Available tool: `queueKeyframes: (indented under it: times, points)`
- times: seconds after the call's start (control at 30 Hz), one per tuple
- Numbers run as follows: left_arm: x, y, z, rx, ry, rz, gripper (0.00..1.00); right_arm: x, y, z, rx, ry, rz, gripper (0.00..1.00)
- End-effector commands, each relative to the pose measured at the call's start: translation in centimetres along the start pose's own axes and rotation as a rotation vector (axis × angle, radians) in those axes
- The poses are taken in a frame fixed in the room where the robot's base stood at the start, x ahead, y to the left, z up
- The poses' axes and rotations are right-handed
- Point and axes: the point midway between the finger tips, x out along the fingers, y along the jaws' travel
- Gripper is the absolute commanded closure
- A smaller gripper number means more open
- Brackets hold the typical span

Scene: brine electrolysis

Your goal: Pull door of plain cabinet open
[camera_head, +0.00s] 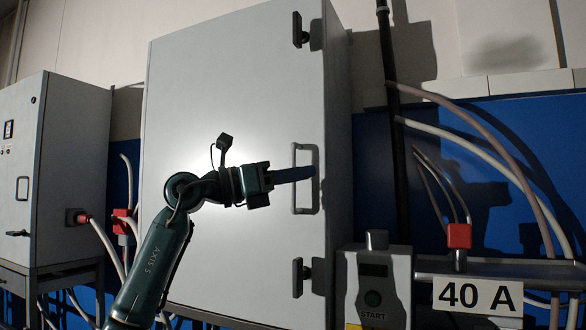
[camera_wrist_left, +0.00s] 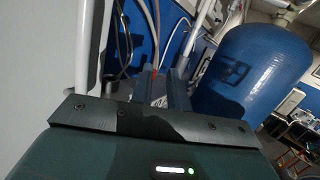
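The plain cabinet (camera_head: 230,85) is the tall pale grey one in the middle of the head view. Its door looks shut, with dark hinges on the right side. A vertical bar handle (camera_head: 295,203) sits near that side. My left gripper (camera_head: 312,172) points right across the door, its fingertips overlapping the handle in front of it. In the left wrist view the fingers (camera_wrist_left: 168,88) are seen from behind, with a pale bar at their left beside the grey door face (camera_wrist_left: 35,60). My right gripper is not in view.
Another grey cabinet (camera_head: 55,150) with a small panel stands at the left. A START box (camera_head: 375,285) and a "40 A" sign (camera_head: 478,295) are at the lower right. Pipes and hoses run along the blue wall. A blue tank (camera_wrist_left: 250,75) shows in the wrist view.

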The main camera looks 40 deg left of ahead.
Motion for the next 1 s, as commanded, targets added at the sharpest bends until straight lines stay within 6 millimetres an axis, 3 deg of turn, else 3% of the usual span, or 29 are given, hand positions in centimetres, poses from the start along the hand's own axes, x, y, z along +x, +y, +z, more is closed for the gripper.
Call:
queueKeyframes:
  times: [0.03,0.2,0.37,0.53,1.0]
  points:
    - [-2.3,1.1,1.9,0.052,0.031,0.072,0.83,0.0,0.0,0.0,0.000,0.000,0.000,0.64]
    - [-8.0,3.7,4.6,0.118,0.124,0.245,0.83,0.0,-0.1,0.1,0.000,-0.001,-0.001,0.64]
    - [-9.9,4.6,5.3,0.125,0.159,0.305,0.83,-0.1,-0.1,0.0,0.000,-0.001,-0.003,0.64]
    - [-8.1,5.2,5.1,0.124,0.164,0.305,0.83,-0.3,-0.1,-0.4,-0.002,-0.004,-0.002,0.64]
    - [0.6,7.9,3.8,0.123,0.163,0.303,0.83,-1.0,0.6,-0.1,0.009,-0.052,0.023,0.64]
